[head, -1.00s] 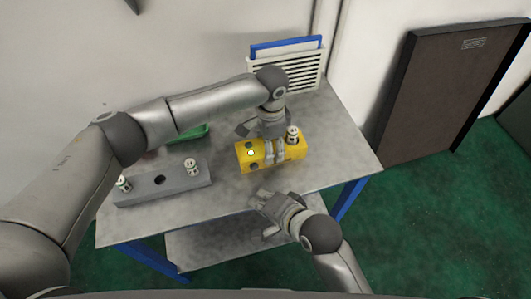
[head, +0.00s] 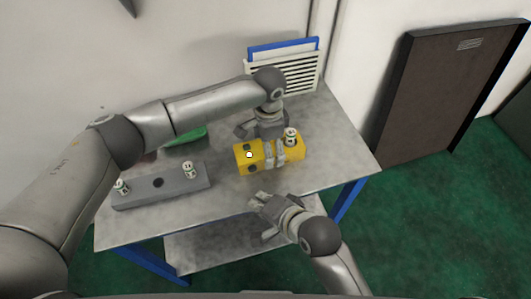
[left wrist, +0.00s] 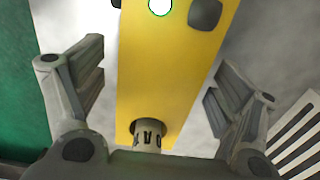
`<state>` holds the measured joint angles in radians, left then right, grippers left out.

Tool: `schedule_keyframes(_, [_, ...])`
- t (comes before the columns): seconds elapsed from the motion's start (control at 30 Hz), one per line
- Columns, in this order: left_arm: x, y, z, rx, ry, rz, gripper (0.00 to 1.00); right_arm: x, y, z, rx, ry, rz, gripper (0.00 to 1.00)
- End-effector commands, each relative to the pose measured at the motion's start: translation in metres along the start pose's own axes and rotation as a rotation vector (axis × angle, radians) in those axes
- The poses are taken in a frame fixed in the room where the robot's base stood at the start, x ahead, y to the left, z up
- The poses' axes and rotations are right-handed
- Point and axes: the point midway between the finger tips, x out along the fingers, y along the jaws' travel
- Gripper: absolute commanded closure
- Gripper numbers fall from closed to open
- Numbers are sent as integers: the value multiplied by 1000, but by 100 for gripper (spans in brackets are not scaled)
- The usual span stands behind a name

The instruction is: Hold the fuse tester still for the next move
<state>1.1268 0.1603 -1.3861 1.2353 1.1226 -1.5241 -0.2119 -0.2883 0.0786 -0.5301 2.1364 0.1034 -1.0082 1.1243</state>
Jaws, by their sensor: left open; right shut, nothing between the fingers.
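The fuse tester (head: 243,161) is a yellow block on the table, with dark round spots and a bright white dot near its left end. A white fuse with dark marks (head: 290,137) stands upright at its right end. My left gripper (head: 274,158) is over the tester's middle. In the left wrist view its open fingers stand on either side of the tester (left wrist: 165,70), with gaps visible beside the yellow body. The fuse (left wrist: 148,135) shows there between the finger bases. My right gripper (head: 259,215) is shut and empty at the table's front edge, apart from the tester.
A grey block (head: 138,194) with a dark hole and two fuses (head: 189,170) (head: 121,187) lies on the left. A green tray (head: 190,138) sits behind it, partly under my left arm. A white slatted holder (head: 300,78) stands at the back. The table's right end (head: 345,160) is clear.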

Motion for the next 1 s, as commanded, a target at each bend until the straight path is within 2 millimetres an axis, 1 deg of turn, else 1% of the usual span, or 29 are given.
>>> schedule_keyframes(0.17, [-26,-1,-1,1,3,-3,13,0,0,0,0,0,0,100])
schedule_keyframes(0.4, [-78,-1,-1,0,4,-3,13,0,0,0,0,0,0,100])
schedule_keyframes(0.5, [-95,-1,-1,1,3,-3,13,0,0,0,0,0,0,100])
schedule_keyframes(0.6, [-108,-1,-1,1,2,-2,13,0,0,0,0,0,0,100])
schedule_keyframes(0.73, [-116,0,0,0,1,-1,13,0,0,0,0,0,0,100])
schedule_keyframes(1.0, [-118,0,0,0,1,0,13,0,0,0,0,0,0,100])
